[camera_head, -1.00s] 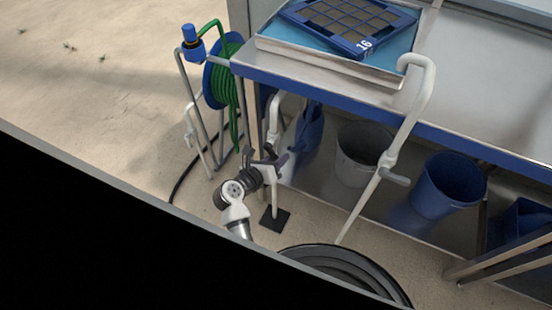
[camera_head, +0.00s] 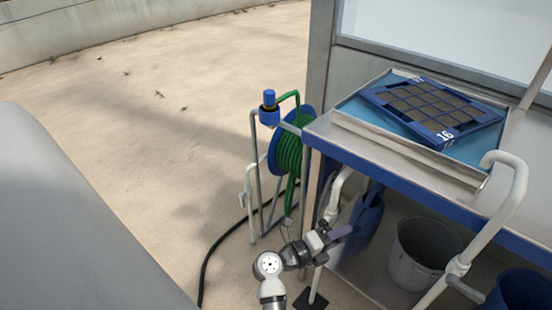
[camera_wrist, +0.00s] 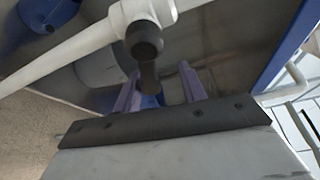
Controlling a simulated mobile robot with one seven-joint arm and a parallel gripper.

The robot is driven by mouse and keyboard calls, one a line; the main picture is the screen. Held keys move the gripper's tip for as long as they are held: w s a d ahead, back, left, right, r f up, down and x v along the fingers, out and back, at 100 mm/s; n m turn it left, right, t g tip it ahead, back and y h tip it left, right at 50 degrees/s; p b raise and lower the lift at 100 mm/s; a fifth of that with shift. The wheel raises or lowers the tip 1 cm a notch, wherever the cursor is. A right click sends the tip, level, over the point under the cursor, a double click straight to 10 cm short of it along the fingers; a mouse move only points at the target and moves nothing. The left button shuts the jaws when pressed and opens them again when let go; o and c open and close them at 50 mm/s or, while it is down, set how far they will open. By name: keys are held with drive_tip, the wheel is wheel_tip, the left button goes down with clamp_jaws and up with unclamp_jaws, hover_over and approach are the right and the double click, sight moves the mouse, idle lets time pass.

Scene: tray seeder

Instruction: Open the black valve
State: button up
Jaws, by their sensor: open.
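The black valve (camera_wrist: 145,42) is in the wrist view, a round black knob with a short black lever (camera_wrist: 149,78) on a white pipe (camera_wrist: 85,44). My gripper (camera_wrist: 160,78) is open, with its two purple fingers pointing at the valve. The lever appears between the fingers in the picture; I cannot tell whether either finger touches it. In the head view my gripper (camera_head: 338,233) is beside a white pipe (camera_head: 335,195) under the table's left corner. There the gripper largely hides the valve.
A metal table (camera_head: 398,172) with blue edging stands at right, carrying a blue seed tray (camera_head: 482,112). A green hose reel (camera_head: 289,155) stands left of it. Below are a grey bucket (camera_head: 406,268) and blue containers. Another white pipe (camera_head: 497,210) has a grey lever. Open sandy floor lies left.

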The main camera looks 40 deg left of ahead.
drive_tip(key=shift+r+n+b, duration=0.15)
drive_tip(key=shift+n+b, duration=0.15)
drive_tip(key=shift+n, duration=0.3)
drive_tip(key=p+v, duration=0.4)
drive_tip(key=v, duration=1)
drive_tip(key=a+r+t, duration=0.1)
drive_tip(key=r+t, duration=0.2)
drive_tip(key=r, duration=0.7)
drive_tip(key=a+r+t, duration=0.2)
drive_tip(key=r+t, duration=0.2)
drive_tip(key=r, duration=0.6)
drive_tip(key=a+r+m+t, duration=0.1)
drive_tip(key=a+r+t, duration=0.1)
drive_tip(key=r, duration=0.8)
drive_tip(key=shift+t+h, duration=0.3)
drive_tip(key=shift+t, duration=0.6)
drive_tip(key=shift+s, duration=0.1)
